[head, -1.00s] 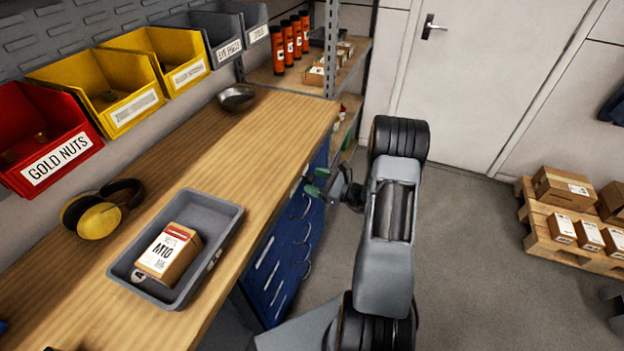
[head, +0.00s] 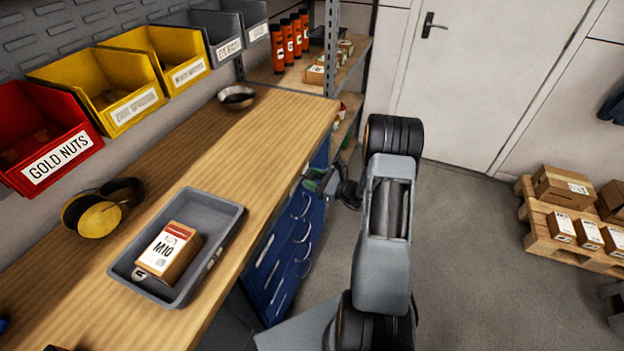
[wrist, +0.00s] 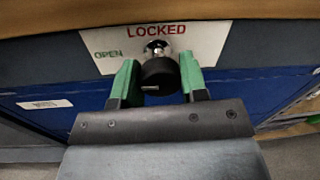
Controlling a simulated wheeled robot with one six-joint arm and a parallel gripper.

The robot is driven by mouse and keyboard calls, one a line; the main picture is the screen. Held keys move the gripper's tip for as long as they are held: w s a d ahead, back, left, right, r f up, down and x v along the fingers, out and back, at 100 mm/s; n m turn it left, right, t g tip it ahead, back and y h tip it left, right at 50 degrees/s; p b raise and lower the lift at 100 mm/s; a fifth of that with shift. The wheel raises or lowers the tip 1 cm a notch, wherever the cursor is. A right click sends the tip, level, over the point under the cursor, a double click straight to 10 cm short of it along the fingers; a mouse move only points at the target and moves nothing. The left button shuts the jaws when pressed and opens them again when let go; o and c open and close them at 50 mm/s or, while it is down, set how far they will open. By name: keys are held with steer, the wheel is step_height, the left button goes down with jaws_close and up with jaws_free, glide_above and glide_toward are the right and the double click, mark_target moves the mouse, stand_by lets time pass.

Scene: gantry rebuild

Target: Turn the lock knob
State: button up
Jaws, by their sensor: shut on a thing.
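The lock knob (wrist: 158,76) is a dark round knob on a shiny metal stem, on a pale plate (wrist: 106,64) at the front of the blue drawer cabinet. The plate reads LOCKED above the stem and OPEN to its left. A short light mark shows on the knob's lower face; I cannot tell clearly which word it points to. My gripper (wrist: 159,68) has green fingers on both sides of the knob, shut on it. In the head view my gripper (head: 318,183) is at the cabinet's top, below the bench edge; the knob is too hidden there to make out.
The wooden bench top (head: 215,135) overhangs just above the plate. The blue cabinet (head: 283,258) has several curved drawer handles. A grey tray (head: 232,226) with an M10 box stands on the bench. The floor (head: 465,270) to the right is clear up to a pallet (head: 570,250).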

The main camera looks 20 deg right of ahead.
steer(key=shift+m, duration=0.3)
steer(key=shift+c, duration=0.2)
steer(key=m+p, duration=0.1)
steer(key=m, duration=0.2)
steer(key=shift+r+m+g+p, duration=0.15)
steer(key=shift+m+g+p, duration=0.15)
steer(key=shift+m+p, duration=0.1)
steer(key=m+p, duration=0.1)
steer(key=m, duration=0.3)
steer(key=shift+p, duration=0.35)
steer(key=m+p, duration=0.1)
steer(key=m, duration=0.3)
steer(key=shift+g+p, duration=0.3)
steer(key=shift+p, duration=0.1)
steer(key=m+p, duration=0.1)
steer(key=m, duration=0.3)
steer(key=shift+d+y, duration=0.1)
steer(key=shift+y, duration=0.2)
steer(key=shift+f+m+g, duration=0.2)
steer(key=shift+m+g, duration=0.1)
steer(key=shift+m, duration=0.1)
steer(key=o, duration=0.9)
